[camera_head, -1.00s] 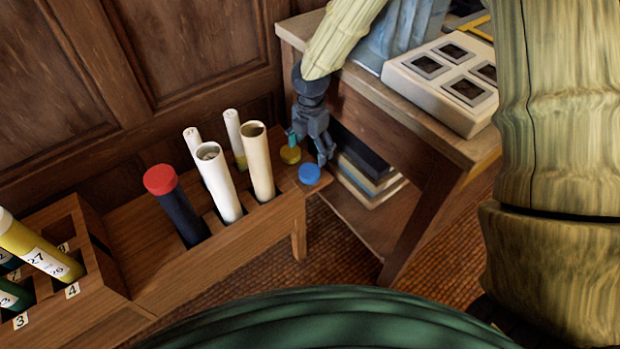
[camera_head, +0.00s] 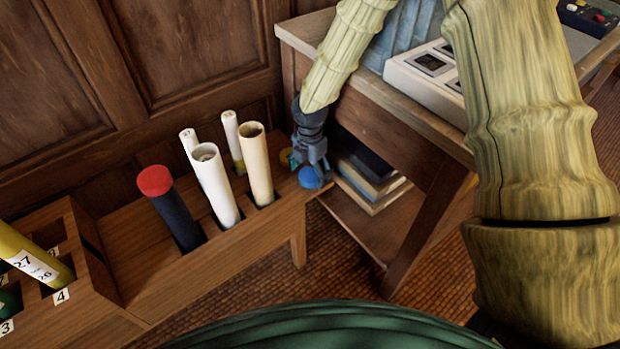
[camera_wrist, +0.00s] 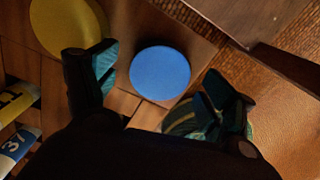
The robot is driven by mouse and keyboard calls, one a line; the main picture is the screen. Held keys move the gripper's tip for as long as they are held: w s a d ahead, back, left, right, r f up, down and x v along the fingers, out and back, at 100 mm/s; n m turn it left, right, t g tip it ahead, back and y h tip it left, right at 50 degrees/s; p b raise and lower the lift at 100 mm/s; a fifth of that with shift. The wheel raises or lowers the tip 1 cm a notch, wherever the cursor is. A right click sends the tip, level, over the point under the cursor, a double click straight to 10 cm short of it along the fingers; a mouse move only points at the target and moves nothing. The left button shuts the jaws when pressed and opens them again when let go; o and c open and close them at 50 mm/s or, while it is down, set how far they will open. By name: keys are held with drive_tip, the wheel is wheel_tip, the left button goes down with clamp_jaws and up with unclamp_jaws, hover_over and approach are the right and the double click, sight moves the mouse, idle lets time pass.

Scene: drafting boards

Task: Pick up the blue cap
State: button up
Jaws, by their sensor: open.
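The blue cap (camera_head: 310,178) lies on the right end of the wooden tube rack, near its corner. In the wrist view the blue cap (camera_wrist: 160,73) is a round disc between and just beyond my fingers. My gripper (camera_head: 308,172) is open, pointing down over the cap and partly hiding it. In the wrist view my gripper (camera_wrist: 155,95) has one finger left of the cap and one to its lower right. I cannot tell whether either finger touches it. A yellow cap (camera_wrist: 68,25) lies left of the blue cap, close to the left finger; it is mostly hidden in the head view.
The wooden rack (camera_head: 225,245) holds white tubes (camera_head: 217,185) and a dark tube with a red cap (camera_head: 155,181) left of my gripper. A wooden table (camera_head: 375,113) with books (camera_head: 368,182) on its lower shelf stands close on the right.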

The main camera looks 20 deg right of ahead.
drive_tip(key=shift+f, duration=0.5)
drive_tip(key=shift+c, duration=0.2)
drive_tip(key=c, duration=0.8)
drive_tip(key=shift+o, duration=0.2)
drive_tip(key=shift+r, duration=0.1)
